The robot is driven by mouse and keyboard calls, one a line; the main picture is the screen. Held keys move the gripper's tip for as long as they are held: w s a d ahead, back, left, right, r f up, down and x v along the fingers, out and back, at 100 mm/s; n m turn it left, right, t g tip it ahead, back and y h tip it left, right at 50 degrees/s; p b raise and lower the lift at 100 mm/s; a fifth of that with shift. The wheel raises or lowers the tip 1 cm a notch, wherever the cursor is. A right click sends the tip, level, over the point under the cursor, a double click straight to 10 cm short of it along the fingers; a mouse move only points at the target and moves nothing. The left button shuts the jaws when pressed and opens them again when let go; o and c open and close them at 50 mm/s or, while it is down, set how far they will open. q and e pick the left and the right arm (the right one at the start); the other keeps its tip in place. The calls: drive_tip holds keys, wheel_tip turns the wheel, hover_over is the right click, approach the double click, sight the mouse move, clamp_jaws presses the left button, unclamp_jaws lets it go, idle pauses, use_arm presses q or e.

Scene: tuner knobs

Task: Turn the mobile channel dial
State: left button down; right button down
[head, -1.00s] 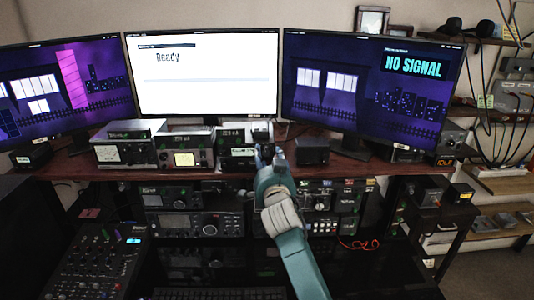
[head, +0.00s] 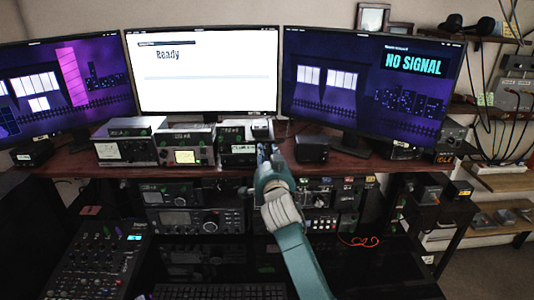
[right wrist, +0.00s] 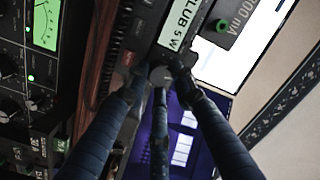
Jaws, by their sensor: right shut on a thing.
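The mobile radio is a dark box (head: 237,136) with a green light and a small lit display, on the red-brown desk shelf below the white screen. A round grey dial (right wrist: 160,75) sits between my fingertips. My right gripper (head: 267,151) reaches the front of the shelf beside the box. In the right wrist view its dark fingers (right wrist: 160,78) are closed around the dial. In the head view the gripper hides the dial. My left gripper is out of view.
Metered boxes (head: 186,150) stand left of the radio, and a black box (head: 311,149) stands right of the gripper. Three monitors line the back; the right one (head: 372,95) reads "NO SIGNAL". More radio gear (head: 195,220) fills the rack below. A mixer (head: 97,262) lies at lower left.

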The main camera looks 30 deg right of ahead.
drive_tip(key=shift+n+p, duration=0.3)
drive_tip(key=shift+n, duration=0.3)
drive_tip(key=n+p, duration=0.2)
drive_tip(key=n, duration=0.2)
drive_tip(key=shift+r, duration=0.1)
drive_tip(key=n+g+p, duration=0.1)
drive_tip(key=n+p, duration=0.1)
drive_tip(key=n, duration=0.3)
drive_tip(key=shift+n, duration=0.3)
drive_tip(key=c, duration=1.4)
unclamp_jaws()
drive_tip(key=shift+c, duration=0.2)
drive_tip(key=shift+a, duration=0.1)
drive_tip(key=f+v, duration=0.1)
drive_tip(key=v, duration=1.1)
drive_tip(key=shift+r, duration=0.45)
